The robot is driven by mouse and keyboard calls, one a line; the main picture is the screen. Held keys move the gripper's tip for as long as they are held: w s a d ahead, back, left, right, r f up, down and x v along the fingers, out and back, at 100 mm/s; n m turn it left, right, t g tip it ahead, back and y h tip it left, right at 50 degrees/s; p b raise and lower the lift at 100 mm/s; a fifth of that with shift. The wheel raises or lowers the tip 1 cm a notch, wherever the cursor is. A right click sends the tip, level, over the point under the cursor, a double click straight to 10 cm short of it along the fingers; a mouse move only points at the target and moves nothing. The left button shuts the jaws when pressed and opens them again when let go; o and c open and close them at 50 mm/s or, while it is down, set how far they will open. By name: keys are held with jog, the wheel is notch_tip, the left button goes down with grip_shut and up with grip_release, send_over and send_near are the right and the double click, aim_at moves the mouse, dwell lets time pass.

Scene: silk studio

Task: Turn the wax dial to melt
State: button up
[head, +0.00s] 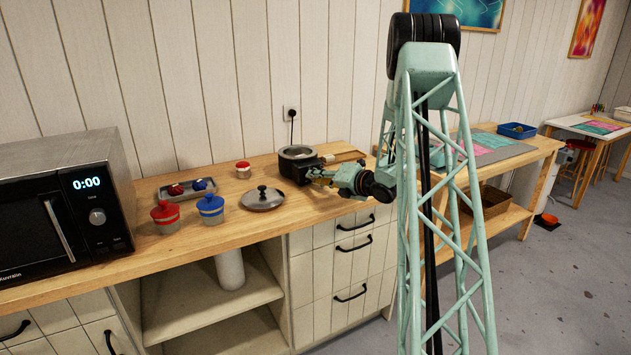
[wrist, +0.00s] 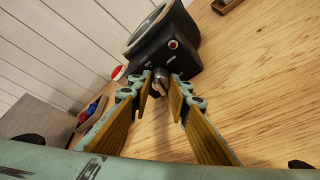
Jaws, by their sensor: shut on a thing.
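The wax melter is a round pot with a dark control box (head: 301,174) on the wooden counter, below the wall socket. In the wrist view its black box (wrist: 150,55) shows a red light and a small metallic dial (wrist: 161,82) on the front face. My gripper (head: 318,177) reaches the front of the box from the right. In the wrist view my gripper (wrist: 163,92) has its two fingertips on either side of the dial, shut on it. The dial's markings are too small to read, so its setting cannot be told.
A grey lid (head: 262,199) lies left of the melter. A wooden piece (head: 343,157) lies behind right. The counter right of the melter is mostly bare.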

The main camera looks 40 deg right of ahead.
jog(key=shift+d+f+m+t+y, duration=0.1)
jog(key=shift+m+t+y, duration=0.45)
jog(key=shift+m, duration=0.95)
jog(key=o, duration=0.9)
jog(key=shift+c, duration=0.2)
jog(key=shift+s, duration=0.15)
jog(key=shift+s+d+r, duration=0.25)
jog(key=shift+s+r, duration=0.05)
jog(key=shift+s, duration=1.6)
jog(key=shift+s+d+r, duration=0.25)
jog(key=shift+s+r, duration=0.05)
jog(key=shift+s, duration=1.65)
jog(key=shift+s+d+r, duration=0.25)
jog(key=shift+s+r, duration=0.05)
jog(key=shift+s, duration=1.6)
